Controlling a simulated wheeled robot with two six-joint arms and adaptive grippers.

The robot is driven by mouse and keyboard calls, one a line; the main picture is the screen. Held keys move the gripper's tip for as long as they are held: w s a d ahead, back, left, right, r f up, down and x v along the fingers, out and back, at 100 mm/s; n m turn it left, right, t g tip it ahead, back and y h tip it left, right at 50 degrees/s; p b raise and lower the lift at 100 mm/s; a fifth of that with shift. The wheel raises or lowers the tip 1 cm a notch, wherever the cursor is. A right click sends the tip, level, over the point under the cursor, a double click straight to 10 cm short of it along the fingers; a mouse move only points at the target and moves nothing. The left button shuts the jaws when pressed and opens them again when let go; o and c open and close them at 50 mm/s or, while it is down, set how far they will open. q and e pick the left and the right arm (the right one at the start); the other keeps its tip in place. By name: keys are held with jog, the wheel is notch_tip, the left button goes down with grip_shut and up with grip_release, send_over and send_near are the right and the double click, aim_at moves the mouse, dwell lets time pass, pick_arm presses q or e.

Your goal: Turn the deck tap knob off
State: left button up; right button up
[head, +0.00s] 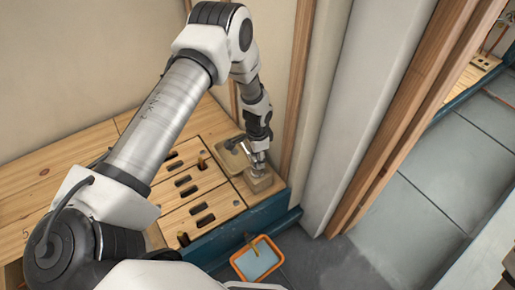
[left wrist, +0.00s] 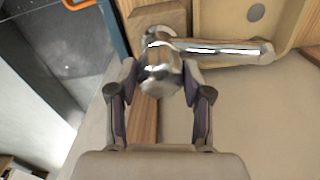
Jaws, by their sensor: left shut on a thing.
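The deck tap is chrome, with its knob (left wrist: 160,80) toward the camera in the left wrist view and its spout (left wrist: 225,50) reaching to the right over a basin (left wrist: 245,18). In the head view the tap (head: 258,158) stands on a wooden block (head: 259,183) at the bench's right end. My left gripper (left wrist: 160,82) has its two fingers on either side of the knob and is shut on it. It also shows from above in the head view (head: 257,148), partly covering the tap. My right gripper is not in view.
The wooden bench top (head: 45,180) has dark slots. A wall post (head: 335,120) stands close right of the tap.

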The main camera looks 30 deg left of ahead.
pick_arm(q)
jog(key=o, duration=1.2)
jog(key=shift+c, duration=0.2)
notch_tip(320, 180, up, 12)
jog(key=shift+f, duration=0.1)
